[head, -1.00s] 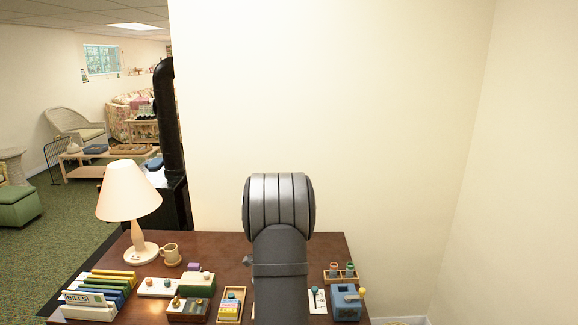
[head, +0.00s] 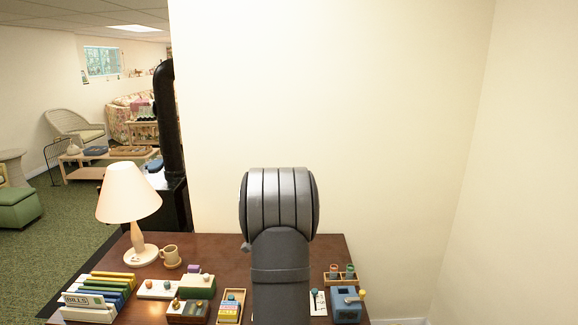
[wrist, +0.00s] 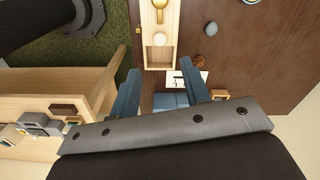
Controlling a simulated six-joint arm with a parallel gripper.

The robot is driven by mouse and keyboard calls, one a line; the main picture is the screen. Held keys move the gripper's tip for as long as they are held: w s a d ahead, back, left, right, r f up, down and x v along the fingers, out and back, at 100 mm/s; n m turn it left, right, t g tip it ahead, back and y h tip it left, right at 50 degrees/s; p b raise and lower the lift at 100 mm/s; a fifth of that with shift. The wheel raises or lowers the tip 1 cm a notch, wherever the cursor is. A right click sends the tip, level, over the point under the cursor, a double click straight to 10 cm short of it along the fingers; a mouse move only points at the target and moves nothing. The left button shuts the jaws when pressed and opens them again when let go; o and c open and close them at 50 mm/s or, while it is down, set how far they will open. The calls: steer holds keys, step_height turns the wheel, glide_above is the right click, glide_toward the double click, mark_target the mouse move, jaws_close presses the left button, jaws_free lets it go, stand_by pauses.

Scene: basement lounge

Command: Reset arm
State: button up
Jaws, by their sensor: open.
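My gripper (wrist: 160,68) shows in the wrist view with two blue-grey fingers spread apart and nothing between them that it holds. It is above the dark brown desk, over the area by a light wooden tray (wrist: 146,45). In the head view my arm rises in the middle over the desk (head: 225,262) and hides part of it. The gripper itself is not visible in the head view.
On the desk stand a lamp (head: 129,195), a mug (head: 170,254), a file rack marked BILLS (head: 88,313), small boxes and a blue box with a crank (head: 346,308). A light wood shelf (wrist: 60,82) is left in the wrist view. Walls close off the back and right.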

step_height(320, 180, down, 11)
steer(key=shift+r, duration=0.2)
steer(key=d, duration=0.5)
steer(key=shift+d+r, duration=0.15)
steer(key=shift+r, duration=0.05)
step_height(320, 180, up, 18)
step_height(320, 180, down, 8)
steer(key=a+m, duration=0.2)
steer(key=m, duration=0.1)
steer(key=shift+a, duration=0.2)
steer(key=shift+r, duration=0.15)
step_height(320, 180, up, 7)
steer(key=d+n, duration=0.3)
step_height(320, 180, down, 7)
steer(key=shift+f, duration=0.2)
